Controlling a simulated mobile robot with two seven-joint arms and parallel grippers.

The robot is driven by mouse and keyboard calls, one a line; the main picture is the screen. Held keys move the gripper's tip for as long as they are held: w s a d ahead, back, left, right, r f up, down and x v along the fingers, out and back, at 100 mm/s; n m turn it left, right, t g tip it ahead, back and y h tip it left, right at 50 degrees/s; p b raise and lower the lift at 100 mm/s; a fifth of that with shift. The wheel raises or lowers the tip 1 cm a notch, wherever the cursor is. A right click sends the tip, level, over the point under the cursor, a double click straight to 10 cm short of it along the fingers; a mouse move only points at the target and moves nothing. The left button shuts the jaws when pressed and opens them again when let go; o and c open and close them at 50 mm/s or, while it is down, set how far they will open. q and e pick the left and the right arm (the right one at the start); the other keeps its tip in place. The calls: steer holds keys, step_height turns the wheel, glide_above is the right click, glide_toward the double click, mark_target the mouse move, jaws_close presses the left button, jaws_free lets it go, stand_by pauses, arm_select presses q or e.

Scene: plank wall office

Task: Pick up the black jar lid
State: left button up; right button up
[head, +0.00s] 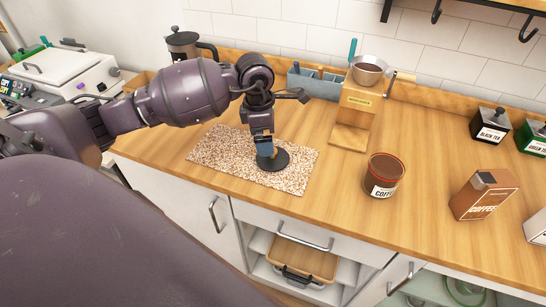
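The black jar lid (281,160) is a dark round disc lying on the speckled mat (215,147) on the wooden counter. My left gripper (267,152) points down onto the lid, its blue-grey fingertip at or just above the top of it. The gripper covers part of the lid, and I cannot tell whether the fingers are closed on it. A round coffee jar (384,178) with a white label stands to the right of the mat. My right gripper is not in view.
A blue-grey caddy (315,82) and a French press (185,46) stand at the back. A brown coffee package (484,195) and tea tins (490,126) are right. Bare counter lies in front of the jar.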

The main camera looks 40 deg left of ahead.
arm_select(q)
step_height(320, 180, down, 2)
steer(key=shift+w+d+f, duration=0.1)
steer(key=shift+d, duration=0.05)
steer(key=f, duration=0.2)
steer(key=w+d+f, duration=0.1)
steer(key=shift+f, duration=0.95)
steer(key=shift+c, duration=0.2)
steer(key=c, duration=0.7)
steer(key=shift+c, duration=0.2)
